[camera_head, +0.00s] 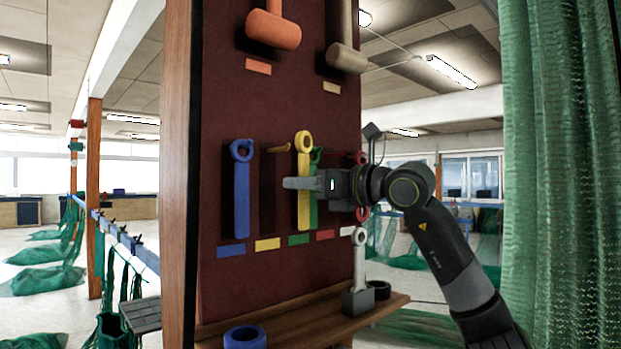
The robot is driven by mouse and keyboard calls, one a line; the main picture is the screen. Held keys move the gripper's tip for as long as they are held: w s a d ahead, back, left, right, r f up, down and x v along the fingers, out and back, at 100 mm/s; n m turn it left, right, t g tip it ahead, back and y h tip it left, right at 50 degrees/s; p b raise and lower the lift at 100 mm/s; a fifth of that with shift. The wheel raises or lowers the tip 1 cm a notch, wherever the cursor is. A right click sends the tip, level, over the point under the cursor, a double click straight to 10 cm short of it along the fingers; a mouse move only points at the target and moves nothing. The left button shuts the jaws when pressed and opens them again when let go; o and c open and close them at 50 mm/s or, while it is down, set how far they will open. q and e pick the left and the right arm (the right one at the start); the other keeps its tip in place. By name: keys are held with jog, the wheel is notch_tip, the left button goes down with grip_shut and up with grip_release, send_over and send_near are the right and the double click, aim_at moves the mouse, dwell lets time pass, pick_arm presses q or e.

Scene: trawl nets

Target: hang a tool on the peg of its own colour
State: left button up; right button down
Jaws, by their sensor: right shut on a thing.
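My right gripper (300,184) comes in from the right and is shut on the yellow tool (304,210), a flat bar with a ring at its top. The tool is upright in front of the dark red board. The yellow peg (278,149) is bare, just left of the ring. The yellow label (267,244) is below it. A blue tool (241,195) hangs at the left over a blue label (231,250). A green tool (315,160) is partly hidden behind the yellow one. A red tool (362,157) is mostly hidden by my gripper. My left gripper is not in view.
Orange (273,29) and beige (346,56) mallets hang above. The wooden shelf (320,321) below bears a blue ring (245,337), a dark ring (379,290) and a pale ring-topped piece in a grey block (358,301). A green net (555,170) hangs at the right.

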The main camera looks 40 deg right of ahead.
jog(key=w+p, duration=0.1)
jog(key=w, duration=0.1)
jog(key=w+p, duration=0.1)
jog(key=w, duration=0.1)
jog(key=w+p, duration=0.1)
jog(key=w, duration=0.1)
jog(key=shift+a+f+p, duration=0.2)
jog(key=shift+a+p, duration=0.05)
jog(key=shift+p, duration=0.1)
jog(key=shift+w+f, duration=0.45)
jog(key=shift+w, duration=0.15)
dwell(0.4)
jog(key=c, duration=1.1)
grip_release()
